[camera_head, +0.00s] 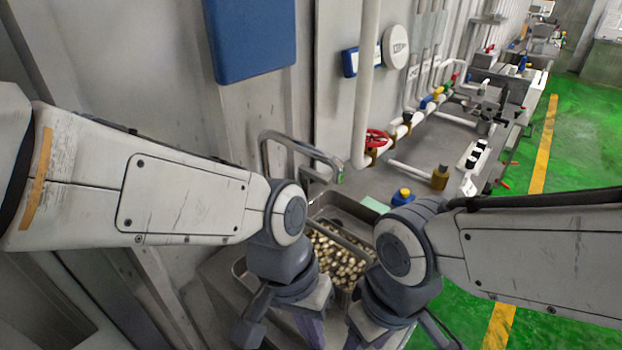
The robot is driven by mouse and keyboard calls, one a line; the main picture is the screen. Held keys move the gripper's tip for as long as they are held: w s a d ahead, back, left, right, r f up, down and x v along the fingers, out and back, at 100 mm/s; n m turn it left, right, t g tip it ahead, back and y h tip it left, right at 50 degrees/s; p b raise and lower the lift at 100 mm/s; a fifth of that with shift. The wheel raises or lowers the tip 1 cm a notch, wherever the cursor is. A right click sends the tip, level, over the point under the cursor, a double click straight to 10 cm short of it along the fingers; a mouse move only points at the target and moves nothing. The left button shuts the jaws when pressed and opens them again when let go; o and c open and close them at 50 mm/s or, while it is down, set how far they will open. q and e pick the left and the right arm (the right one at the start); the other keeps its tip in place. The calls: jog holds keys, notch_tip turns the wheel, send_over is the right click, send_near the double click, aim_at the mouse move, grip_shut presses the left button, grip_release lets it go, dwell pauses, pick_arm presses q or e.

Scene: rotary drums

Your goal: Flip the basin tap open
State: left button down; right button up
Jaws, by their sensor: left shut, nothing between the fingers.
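The basin tap (297,145) is a bent grey metal pipe at the wall, left of centre. Its end, with a small green mark (339,177), points right over the metal basin (365,212). A small grey part near that end may be its lever, but I cannot tell its position. My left gripper (311,328) is shut and empty, low in the view, in front of the basin and well apart from the tap. My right gripper (360,332) is beside it to the right, mostly hidden by its own wrist; its jaws cannot be made out.
Small brass-coloured pieces (338,258) fill a container between my wrists. A blue-capped yellow bottle (402,196) and a brass-coloured can (440,177) stand to the right. White pipes with a red valve wheel (377,138) run along the wall. The green floor (585,150) at right is open.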

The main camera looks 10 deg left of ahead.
pick_arm(q)
jog(key=w+d+n+t+h+b, duration=0.1)
jog(key=w+d+n+h, duration=0.15)
jog(key=w+n, duration=0.5)
jog(key=w+d+n+t+h, duration=0.1)
jog(key=w+n+t+h, duration=0.15)
jog(key=w+n, duration=0.5)
jog(key=w+a+n+t+b, duration=0.1)
jog(key=w+a+n+t, duration=0.6)
jog(key=w+a+n, duration=0.9)
jog(key=shift+w+f+n+y, duration=0.4)
jog(key=shift+w+n, duration=0.5)
jog(key=shift+w, duration=0.05)
jog(key=shift+t, duration=0.25)
